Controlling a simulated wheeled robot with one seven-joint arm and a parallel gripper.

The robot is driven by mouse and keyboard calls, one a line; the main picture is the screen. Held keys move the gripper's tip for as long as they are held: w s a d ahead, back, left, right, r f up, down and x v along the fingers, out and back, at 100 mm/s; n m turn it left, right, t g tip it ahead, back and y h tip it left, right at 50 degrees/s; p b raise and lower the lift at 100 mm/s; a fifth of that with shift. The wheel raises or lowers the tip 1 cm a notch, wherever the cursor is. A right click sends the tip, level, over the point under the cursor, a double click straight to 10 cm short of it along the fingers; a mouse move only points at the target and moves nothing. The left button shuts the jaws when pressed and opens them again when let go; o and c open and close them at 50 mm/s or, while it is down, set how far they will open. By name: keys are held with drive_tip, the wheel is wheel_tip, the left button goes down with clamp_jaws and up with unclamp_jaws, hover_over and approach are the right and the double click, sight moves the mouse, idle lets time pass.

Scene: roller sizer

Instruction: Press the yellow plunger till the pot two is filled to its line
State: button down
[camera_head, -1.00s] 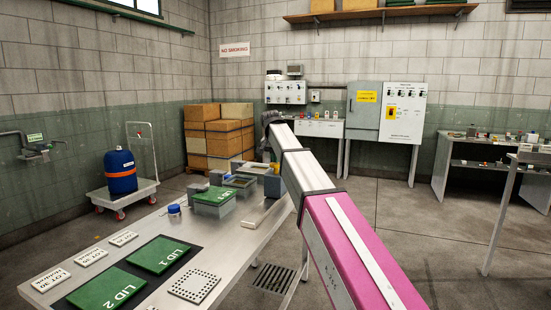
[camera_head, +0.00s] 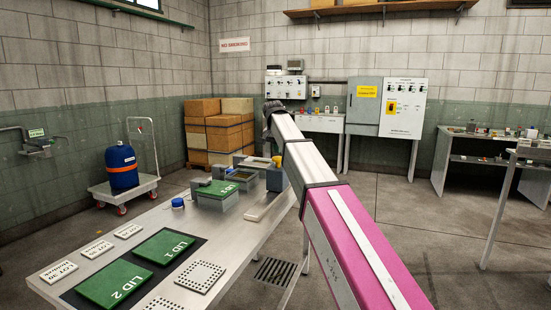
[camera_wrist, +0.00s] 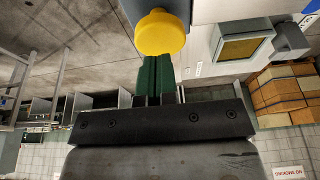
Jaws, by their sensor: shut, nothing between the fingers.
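The yellow plunger (camera_wrist: 160,33) is a round yellow knob on a blue-grey body, large at the top of the wrist view. It also shows small beside my arm in the head view (camera_head: 277,161). My gripper (camera_wrist: 157,58) is shut and empty, its green fingers together. Their tips come right up to the knob's edge in the wrist view; I cannot tell whether they touch. The head view hides my gripper behind my arm. Open-topped square containers stand near the plunger, one with a yellowish inside (camera_wrist: 243,47). I cannot read which is pot two, nor any fill line.
The bench (camera_head: 232,243) carries a green LID 1 plate (camera_head: 164,247), a LID 2 plate (camera_head: 115,285), perforated plates (camera_head: 200,277) and a blue-capped item (camera_head: 177,203). Cardboard boxes (camera_head: 219,128) and a cart with a blue drum (camera_head: 122,166) stand behind.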

drive_tip(key=v, duration=0.9)
drive_tip(key=shift+r, duration=0.25)
idle(0.4)
